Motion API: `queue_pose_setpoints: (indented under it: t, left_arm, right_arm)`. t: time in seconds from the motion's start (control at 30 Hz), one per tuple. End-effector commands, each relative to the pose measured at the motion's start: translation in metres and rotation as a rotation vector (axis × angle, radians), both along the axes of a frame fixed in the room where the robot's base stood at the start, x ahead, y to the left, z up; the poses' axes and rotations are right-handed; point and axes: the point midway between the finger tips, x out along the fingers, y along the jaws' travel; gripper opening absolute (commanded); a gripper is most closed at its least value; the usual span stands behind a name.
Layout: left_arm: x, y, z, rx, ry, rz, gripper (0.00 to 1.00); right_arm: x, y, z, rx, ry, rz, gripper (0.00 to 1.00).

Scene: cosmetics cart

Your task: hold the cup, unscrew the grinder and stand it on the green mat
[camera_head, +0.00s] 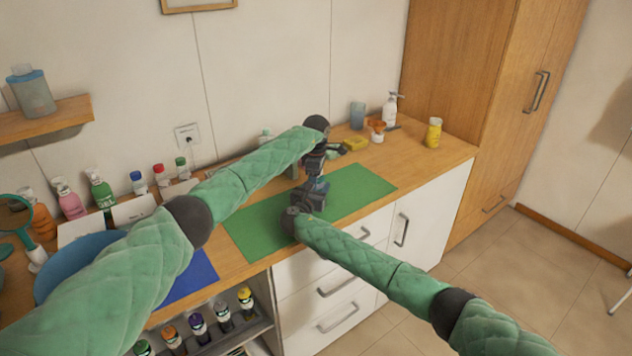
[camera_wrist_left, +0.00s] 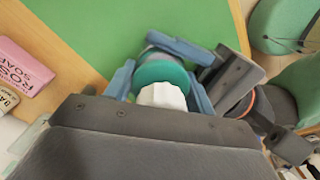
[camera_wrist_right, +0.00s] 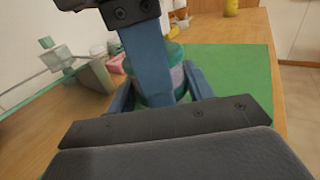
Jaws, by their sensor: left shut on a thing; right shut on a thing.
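The green mat (camera_head: 362,192) lies on the wooden counter. Above it my left gripper (camera_head: 317,170) comes from over the top and my right gripper (camera_head: 312,197) from the front, close together. In the left wrist view, the left fingers are shut around the teal grinder (camera_wrist_left: 160,75), whose white knob (camera_wrist_left: 163,96) faces the camera. In the right wrist view, the right fingers are shut around a teal and pale lavender body (camera_wrist_right: 178,78), seemingly the cup with the grinder on it. A left finger hides part of it, and the joint between the two is not clear.
A blue mat (camera_head: 196,280) and a blue bowl (camera_head: 75,262) lie left. Several bottles line the wall. A yellow bottle (camera_head: 433,132), a pump bottle (camera_head: 390,108) and a yellow sponge (camera_head: 356,143) stand at the back right. The mat's right part is clear.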

Motion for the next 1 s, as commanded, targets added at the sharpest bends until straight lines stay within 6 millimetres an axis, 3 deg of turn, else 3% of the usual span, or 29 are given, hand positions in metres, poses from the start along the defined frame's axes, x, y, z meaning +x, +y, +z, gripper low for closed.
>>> queue_pose_setpoints:
  t: [0.03, 0.07, 0.13, 0.17, 0.53, 0.93, 1.0]
  left_arm:
    - [-0.002, -0.007, 0.002, -0.007, 0.001, -0.008, 0.27]
    - [-0.002, -0.008, 0.002, -0.007, 0.001, -0.008, 0.60]
    - [-0.002, -0.007, 0.002, -0.006, 0.001, -0.007, 0.74]
    - [-0.002, -0.007, 0.002, -0.005, 0.001, -0.007, 0.76]
    - [-0.001, -0.002, 0.004, -0.002, 0.000, -0.003, 0.76]
    - [0.000, -0.002, 0.043, -0.001, 0.000, -0.002, 0.76]
    - [-0.001, -0.002, 0.046, -0.001, 0.000, -0.004, 0.69]
  right_arm:
    - [0.000, 0.004, 0.000, 0.002, 0.000, 0.006, 0.00]
    - [0.000, 0.004, 0.000, 0.002, 0.000, 0.006, 0.00]
    - [0.000, 0.004, 0.000, 0.002, 0.000, 0.006, 0.00]
    - [0.000, 0.003, 0.000, 0.001, 0.001, 0.006, 0.00]
    - [0.000, 0.001, 0.001, 0.001, 0.000, 0.002, 0.00]
    - [0.000, 0.001, 0.001, 0.001, 0.000, 0.001, 0.00]
    - [0.000, 0.001, 0.001, 0.001, 0.000, 0.001, 0.00]
